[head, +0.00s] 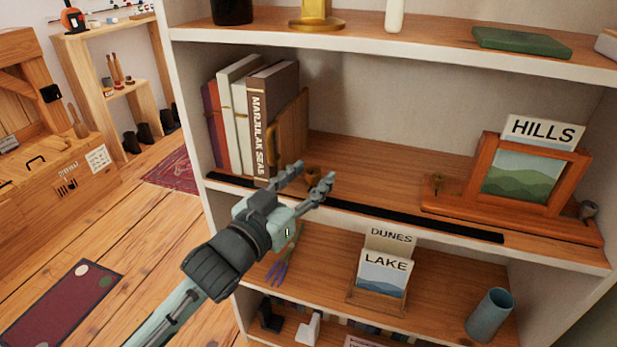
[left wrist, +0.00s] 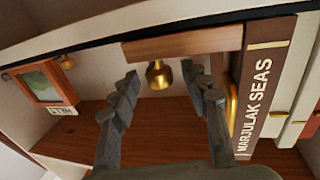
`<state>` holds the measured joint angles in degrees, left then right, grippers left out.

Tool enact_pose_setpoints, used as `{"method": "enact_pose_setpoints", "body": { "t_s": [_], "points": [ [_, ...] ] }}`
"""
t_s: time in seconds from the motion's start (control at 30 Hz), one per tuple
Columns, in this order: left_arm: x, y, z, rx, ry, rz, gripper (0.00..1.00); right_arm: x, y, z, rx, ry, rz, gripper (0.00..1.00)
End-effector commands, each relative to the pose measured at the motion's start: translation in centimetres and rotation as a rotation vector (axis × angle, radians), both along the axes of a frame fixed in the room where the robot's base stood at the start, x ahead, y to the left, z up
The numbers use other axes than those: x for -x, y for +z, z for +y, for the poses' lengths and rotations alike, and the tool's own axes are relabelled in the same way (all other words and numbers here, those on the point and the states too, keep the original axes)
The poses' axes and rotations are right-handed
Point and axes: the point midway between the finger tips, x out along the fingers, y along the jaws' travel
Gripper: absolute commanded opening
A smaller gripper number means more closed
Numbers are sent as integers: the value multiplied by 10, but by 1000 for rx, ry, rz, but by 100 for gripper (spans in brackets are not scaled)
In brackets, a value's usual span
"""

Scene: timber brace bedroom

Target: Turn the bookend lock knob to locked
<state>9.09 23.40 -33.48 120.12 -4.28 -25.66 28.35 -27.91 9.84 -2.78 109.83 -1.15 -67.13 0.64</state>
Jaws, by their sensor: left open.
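The wooden bookend (head: 292,130) stands at the right end of a row of books on the middle shelf. Its brass lock knob (head: 314,178) is small and partly beside my fingertips in the head view. In the left wrist view the knob (left wrist: 158,76) hangs from the bookend's wooden base (left wrist: 185,44), between the two fingers. My left gripper (head: 315,174) is open at the shelf's front edge. Its fingers (left wrist: 160,74) are spread on both sides of the knob, with gaps visible. I cannot tell the knob's lock position. My right gripper is not in view.
The brown "Marjulak Seas" book (head: 262,130) stands left of the bookend. A black strip (head: 400,217) runs along the shelf front. A framed hills picture (head: 520,172) with small knobs stands at right. The shelf between is clear. The lower shelf holds cards (head: 383,272) and a blue cup (head: 490,314).

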Motion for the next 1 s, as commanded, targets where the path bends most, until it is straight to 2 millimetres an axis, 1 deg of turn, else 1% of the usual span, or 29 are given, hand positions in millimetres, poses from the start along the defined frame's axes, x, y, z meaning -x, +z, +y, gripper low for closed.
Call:
{"method": "enact_pose_setpoints", "body": {
  "t_s": [0.17,0.27,0.37,0.6,0.7,0.83,1.0],
  "points": [
    [3,-1,1,0,0,1,46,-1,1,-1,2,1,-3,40],
    [11,-1,7,0,1,2,46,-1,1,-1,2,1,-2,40],
    [28,-2,16,-1,0,4,46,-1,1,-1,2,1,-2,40],
    [73,-2,43,-2,1,5,46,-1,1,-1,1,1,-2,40],
    [87,-1,52,-1,1,3,46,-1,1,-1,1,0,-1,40],
    [98,-1,58,-1,1,2,46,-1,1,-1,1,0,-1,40],
    [103,0,61,0,0,0,46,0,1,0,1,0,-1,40]
  ]
}}
